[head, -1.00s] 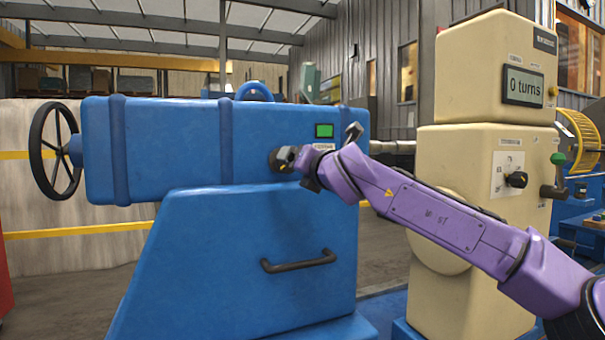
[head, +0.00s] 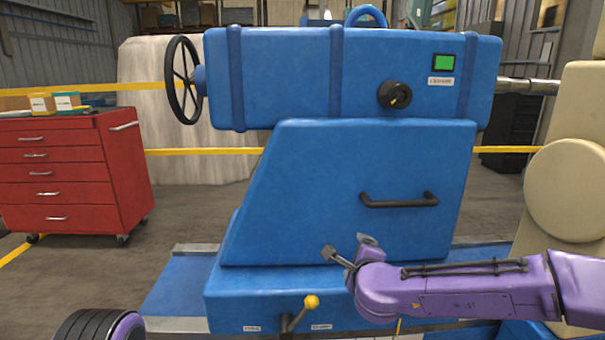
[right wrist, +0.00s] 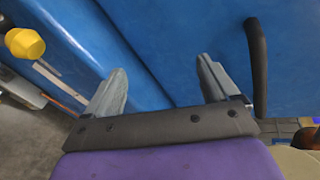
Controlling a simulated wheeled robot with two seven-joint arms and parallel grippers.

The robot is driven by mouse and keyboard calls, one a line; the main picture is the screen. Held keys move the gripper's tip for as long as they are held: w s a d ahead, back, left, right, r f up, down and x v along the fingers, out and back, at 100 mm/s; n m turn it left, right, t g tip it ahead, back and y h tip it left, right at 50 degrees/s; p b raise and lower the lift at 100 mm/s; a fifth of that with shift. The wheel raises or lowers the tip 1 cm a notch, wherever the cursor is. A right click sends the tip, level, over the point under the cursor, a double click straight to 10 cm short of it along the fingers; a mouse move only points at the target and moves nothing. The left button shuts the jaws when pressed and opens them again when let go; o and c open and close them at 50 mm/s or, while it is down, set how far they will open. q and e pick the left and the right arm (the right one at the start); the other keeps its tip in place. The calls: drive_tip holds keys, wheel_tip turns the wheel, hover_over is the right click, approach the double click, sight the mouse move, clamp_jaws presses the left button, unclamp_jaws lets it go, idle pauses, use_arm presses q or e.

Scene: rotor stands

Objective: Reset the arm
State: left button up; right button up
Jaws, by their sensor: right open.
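My right arm comes in from the right in the head view. Its gripper (head: 350,248) is in front of the lower part of the blue stand (head: 310,180). In the right wrist view the two fingers of my right gripper (right wrist: 158,88) are apart with nothing between them, and the blue surface (right wrist: 165,30) lies beyond. The black knob (head: 394,95) on the stand's upper body is clear of the gripper. A green indicator (head: 443,63) is lit above a small label. My left gripper is not in view.
A yellow-tipped lever (head: 311,302) is at the stand's base, left of my right gripper. A black handle (head: 398,201) is above it. A black handwheel (head: 183,80) is at the stand's left end. A red drawer cabinet (head: 75,175) stands left; a cream machine (head: 565,190) stands right.

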drive_tip(key=s+d+f+n+g+p, duration=0.25)
drive_tip(key=s+f+n, duration=0.25)
drive_tip(key=s+f, duration=0.55)
drive_tip(key=s+d+f+n+g+p, duration=0.1)
drive_tip(key=s+d+f+n+g, duration=0.2)
drive_tip(key=s+f+n, duration=0.75)
drive_tip(key=s+d+f+g+h+p, duration=0.1)
drive_tip(key=s+d+f, duration=0.2)
drive_tip(key=s, duration=0.4)
drive_tip(key=s+d+f+g+h+p, duration=0.1)
drive_tip(key=s+d+f+g, duration=0.1)
drive_tip(key=s, duration=0.5)
drive_tip(key=s+d+f+g+h+p, duration=0.1)
drive_tip(key=s+d+f+g, duration=0.1)
drive_tip(key=s+d+f, duration=0.2)
drive_tip(key=s+d, duration=0.2)
drive_tip(key=s, duration=0.2)
drive_tip(key=shift+d, duration=0.35)
